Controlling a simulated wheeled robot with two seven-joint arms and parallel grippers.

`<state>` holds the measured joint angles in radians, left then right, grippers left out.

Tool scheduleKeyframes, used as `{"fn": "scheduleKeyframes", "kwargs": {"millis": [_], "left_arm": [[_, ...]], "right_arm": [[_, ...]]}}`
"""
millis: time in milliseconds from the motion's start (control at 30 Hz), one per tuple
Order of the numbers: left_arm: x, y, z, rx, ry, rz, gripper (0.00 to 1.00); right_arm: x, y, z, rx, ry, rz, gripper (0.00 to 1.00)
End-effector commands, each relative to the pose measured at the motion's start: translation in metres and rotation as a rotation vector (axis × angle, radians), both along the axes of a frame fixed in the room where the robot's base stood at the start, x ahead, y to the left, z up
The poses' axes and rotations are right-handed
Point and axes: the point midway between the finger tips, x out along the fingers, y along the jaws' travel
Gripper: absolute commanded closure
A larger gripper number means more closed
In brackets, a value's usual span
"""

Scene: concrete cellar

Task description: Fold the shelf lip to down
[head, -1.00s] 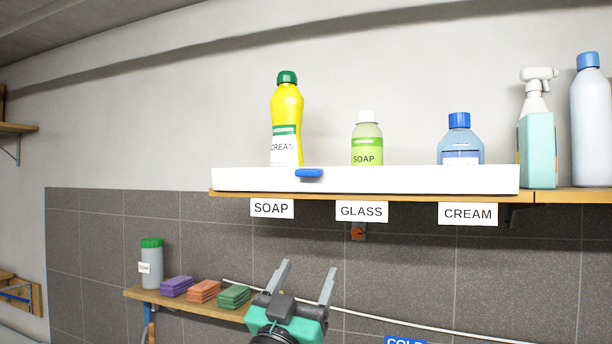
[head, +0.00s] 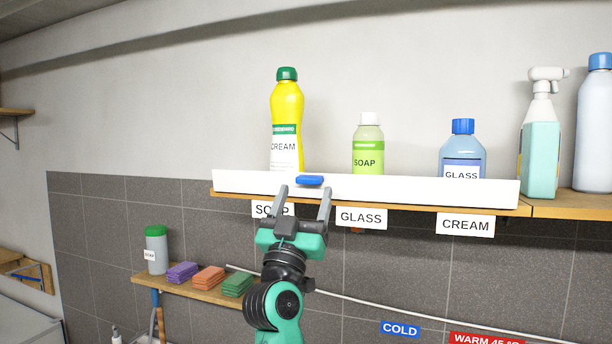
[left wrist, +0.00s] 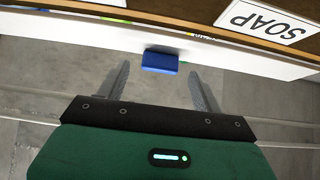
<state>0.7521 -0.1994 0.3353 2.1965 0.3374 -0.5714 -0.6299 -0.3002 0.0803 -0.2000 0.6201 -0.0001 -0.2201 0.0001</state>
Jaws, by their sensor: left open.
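The shelf lip (head: 420,190) is a long white board standing up along the front edge of the wooden shelf, hiding the bases of the bottles behind it. A blue tab (head: 310,181) sits at its upper edge, left of the middle. My left gripper (head: 304,190) is open just in front of the lip, its fingers pointing up at the tab. In the left wrist view the blue tab (left wrist: 160,61) lies between the two fingertips, a little beyond them, with no clear contact. The white lip (left wrist: 230,62) runs across that view. My right gripper is not in view.
On the shelf stand a yellow bottle (head: 286,125), a green bottle (head: 368,150), a blue bottle (head: 462,152) and a spray bottle (head: 540,150). Name labels hang below the shelf edge. A lower shelf (head: 200,290) holds sponges and a grey bottle.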

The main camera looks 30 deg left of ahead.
Motion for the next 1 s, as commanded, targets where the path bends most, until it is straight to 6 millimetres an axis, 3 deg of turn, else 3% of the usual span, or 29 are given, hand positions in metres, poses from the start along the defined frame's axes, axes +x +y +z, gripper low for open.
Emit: {"fn": "scheduleKeyframes", "kwargs": {"millis": [133,533,567,700,800,1000], "left_arm": [[0.01,0.003,0.013,-0.001,0.0,0.001,0.33],[0.015,0.004,0.015,0.001,0.0,0.001,0.33],[0.016,0.004,0.015,0.001,0.0,0.001,0.35],[0.015,0.004,0.015,0.001,0.0,0.001,0.62],[0.015,0.004,0.015,0.001,0.0,0.001,0.77],[0.015,0.004,0.014,0.003,-0.006,0.0,0.77]], "right_arm": [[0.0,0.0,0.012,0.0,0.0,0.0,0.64],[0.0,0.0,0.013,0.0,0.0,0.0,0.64],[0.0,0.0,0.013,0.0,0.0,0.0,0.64],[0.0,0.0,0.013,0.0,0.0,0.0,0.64],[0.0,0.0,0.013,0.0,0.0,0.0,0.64],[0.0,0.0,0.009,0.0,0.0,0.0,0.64]]}}
